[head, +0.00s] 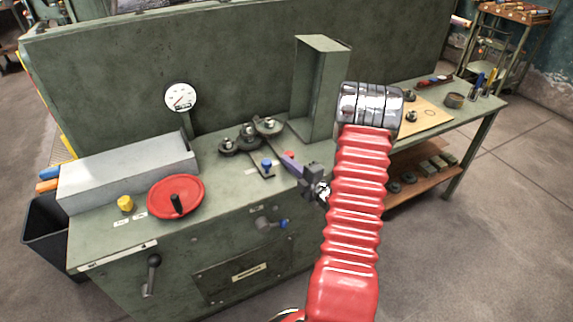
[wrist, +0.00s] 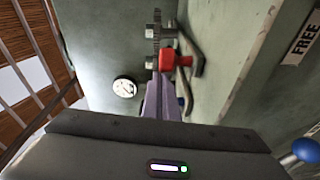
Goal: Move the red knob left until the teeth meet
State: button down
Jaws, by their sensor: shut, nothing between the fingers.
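The red knob (wrist: 168,60) shows in the wrist view just beyond and slightly right of my fingertips; whether they touch it I cannot tell. In the head view a small red patch of the knob (head: 289,154) shows at the tips of my gripper (head: 285,157). My gripper (wrist: 159,76) has purple fingers, shut with nothing between them. Dark toothed gears (head: 248,133) stand on the green bench left of and behind the gripper. A gear (wrist: 157,27) appears edge-on above the knob in the wrist view. Whether the teeth meet cannot be seen.
A blue knob (head: 266,163) stands left of my gripper. A red handwheel (head: 175,197), yellow knob (head: 125,203) and dial gauge (head: 181,98) are farther left. A tall green box post (head: 318,88) rises behind.

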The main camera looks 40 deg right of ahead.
jog(key=shift+a, duration=0.1)
jog(key=shift+s+a+r, duration=0.1)
jog(key=shift+s+a, duration=0.05)
jog(key=shift+a, duration=0.75)
jog(key=shift+s+a+r, duration=0.1)
jog(key=shift+a, duration=0.8)
jog(key=s, duration=1)
jog(key=shift+a, duration=0.45)
jog(key=shift+r, duration=0.1)
jog(key=w+a+r+m+g+h, duration=0.1)
jog(key=w+a+r+m+g, duration=0.15)
jog(key=w+r+g, duration=0.45)
jog(key=w+a+r+m+h, duration=0.1)
jog(key=a+r+m+h, duration=0.1)
jog(key=a+r+m, duration=0.45)
jog(key=s+a+r+m+g+y, duration=0.2)
jog(key=s+a+r+m, duration=0.1)
jog(key=s+a, duration=0.6)
jog(key=s+a+r+m+g+y, duration=0.2)
jog(key=s+a+r, duration=0.3)
jog(key=s+a, duration=0.5)
jog(key=a+m+g, duration=0.1)
jog(key=a, duration=0.5)
jog(key=shift+a+m+y, duration=0.3)
jog(key=shift+m+y, duration=0.1)
